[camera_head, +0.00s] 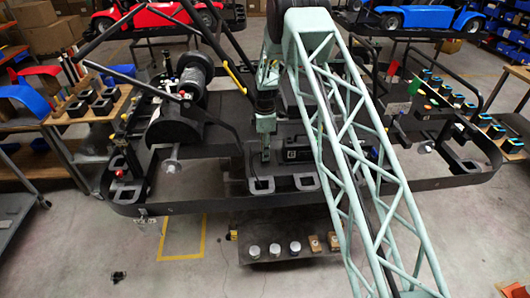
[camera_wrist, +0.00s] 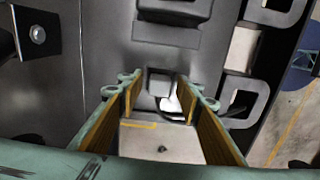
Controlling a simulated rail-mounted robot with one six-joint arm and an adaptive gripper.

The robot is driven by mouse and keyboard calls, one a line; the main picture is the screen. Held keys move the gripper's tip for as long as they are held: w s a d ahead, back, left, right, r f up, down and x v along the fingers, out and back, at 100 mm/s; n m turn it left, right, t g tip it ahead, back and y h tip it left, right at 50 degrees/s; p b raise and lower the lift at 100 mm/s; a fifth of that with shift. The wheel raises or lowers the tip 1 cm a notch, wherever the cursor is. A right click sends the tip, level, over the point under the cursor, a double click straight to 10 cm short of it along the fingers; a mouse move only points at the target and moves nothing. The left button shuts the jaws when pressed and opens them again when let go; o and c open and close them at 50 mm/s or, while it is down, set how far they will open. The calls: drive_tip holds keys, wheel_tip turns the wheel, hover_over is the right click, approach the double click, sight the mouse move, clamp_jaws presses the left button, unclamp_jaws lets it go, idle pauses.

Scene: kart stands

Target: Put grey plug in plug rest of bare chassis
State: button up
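My gripper (camera_head: 265,152) points down over the black chassis (camera_head: 200,207) in the head view, near its front middle. In the wrist view the yellow-lined fingers of my gripper (camera_wrist: 160,95) stand apart. A small grey block (camera_wrist: 159,82) shows between and beyond the fingertips, with gaps on both sides and a white patch beside it. I cannot tell whether it is the grey plug or part of a rest. No plug rest is clearly identifiable.
A dark cylinder assembly (camera_head: 195,78) stands left of my gripper. A black box (camera_head: 297,154) sits close on its right, with U-shaped pads (camera_head: 262,186) in front. Side tables hold dark blocks (camera_head: 102,103) at left and blue-topped blocks (camera_head: 496,130) at right.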

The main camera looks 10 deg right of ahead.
drive_tip(key=shift+r, duration=0.2)
wheel_tip(320, 180, up, 12)
drive_tip(key=b, duration=0.1)
idle(0.8)
idle(0.8)
